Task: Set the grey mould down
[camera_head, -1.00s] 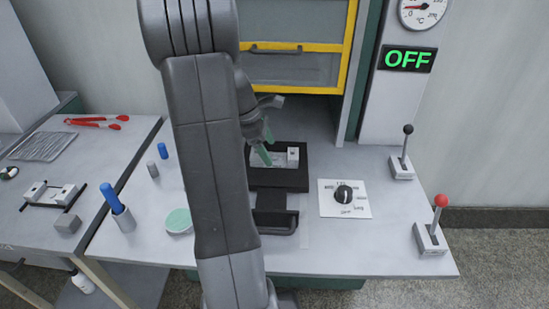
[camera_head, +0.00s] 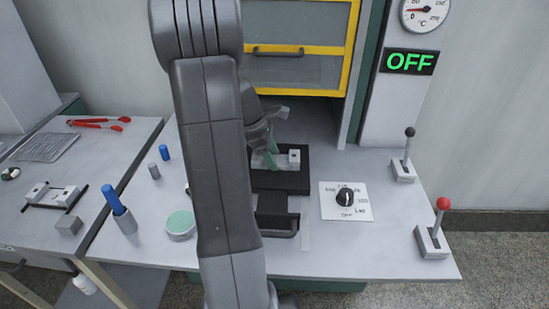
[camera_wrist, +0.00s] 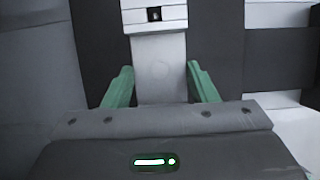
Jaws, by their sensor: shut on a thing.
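The grey mould (camera_wrist: 160,68) is a pale block with a small dark square opening near its far end. In the wrist view it lies lengthwise between the green fingers of my gripper (camera_wrist: 160,90), which is shut on it. In the head view part of the mould (camera_head: 294,157) shows just right of my gripper (camera_head: 271,158), over the black tray (camera_head: 300,182). My arm hides much of the area to the left. I cannot tell whether the mould touches the tray.
A dial plate (camera_head: 345,201) and two levers, black-knobbed (camera_head: 406,152) and red-knobbed (camera_head: 436,228), stand to the right. A yellow-framed cabinet (camera_head: 297,67) is behind.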

